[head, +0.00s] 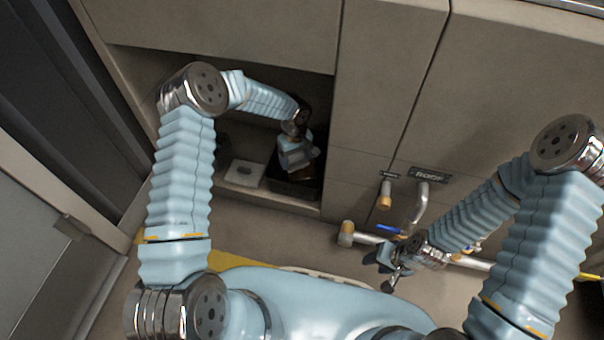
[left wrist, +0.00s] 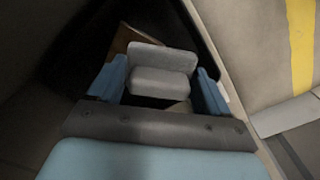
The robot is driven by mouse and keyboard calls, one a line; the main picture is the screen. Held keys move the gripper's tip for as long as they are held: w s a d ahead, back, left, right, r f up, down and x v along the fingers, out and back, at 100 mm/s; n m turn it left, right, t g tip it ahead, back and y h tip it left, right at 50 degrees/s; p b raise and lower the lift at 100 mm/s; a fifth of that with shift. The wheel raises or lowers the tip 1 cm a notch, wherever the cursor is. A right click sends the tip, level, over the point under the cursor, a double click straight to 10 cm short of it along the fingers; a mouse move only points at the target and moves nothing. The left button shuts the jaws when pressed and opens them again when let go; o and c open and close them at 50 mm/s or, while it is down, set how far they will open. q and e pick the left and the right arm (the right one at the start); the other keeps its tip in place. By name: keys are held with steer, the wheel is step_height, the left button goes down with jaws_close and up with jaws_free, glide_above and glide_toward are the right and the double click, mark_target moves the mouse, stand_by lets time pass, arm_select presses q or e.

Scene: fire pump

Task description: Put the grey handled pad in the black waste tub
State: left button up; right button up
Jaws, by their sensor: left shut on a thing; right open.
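My left gripper (left wrist: 160,88) is shut on the grey handled pad (left wrist: 163,75), which shows between its two light blue fingers in the left wrist view. In the head view, my left gripper (head: 298,160) is inside the low open recess, over the black waste tub (head: 290,187). The pad cannot be made out clearly in the head view. In the left wrist view, dark walls that look like the tub surround the pad; whether the pad touches them cannot be told. My right gripper (head: 391,268) is open and empty, low near the pipes.
A pale flat tray (head: 244,173) with a small dark item on it lies left of the tub on the recess floor. Cabinet panels (head: 385,70) close off the right side. Pipes with a blue-handled valve (head: 390,229) stand near my right gripper. Yellow floor marking (head: 230,262) lies in front.

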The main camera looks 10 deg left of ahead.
arm_select(q)
steer(key=shift+w+a+f+b, duration=0.15)
steer(key=shift+f+b, duration=0.1)
steer(key=shift+f, duration=2.15)
steer(key=shift+w+a+f+b, duration=0.1)
steer(key=shift+f+b, duration=0.15)
steer(key=shift+f, duration=2.1)
steer(key=shift+f+b, duration=0.65)
steer(key=shift+b, duration=0.1)
steer(key=o, duration=0.8)
steer(key=shift+o, duration=0.2)
steer(key=shift+r, duration=0.1)
steer(key=shift+r+p, duration=0.2)
steer(key=shift+p, duration=0.15)
step_height(320, 180, up, 13)
steer(key=shift+f+p, duration=0.15)
steer(key=shift+p, duration=0.95)
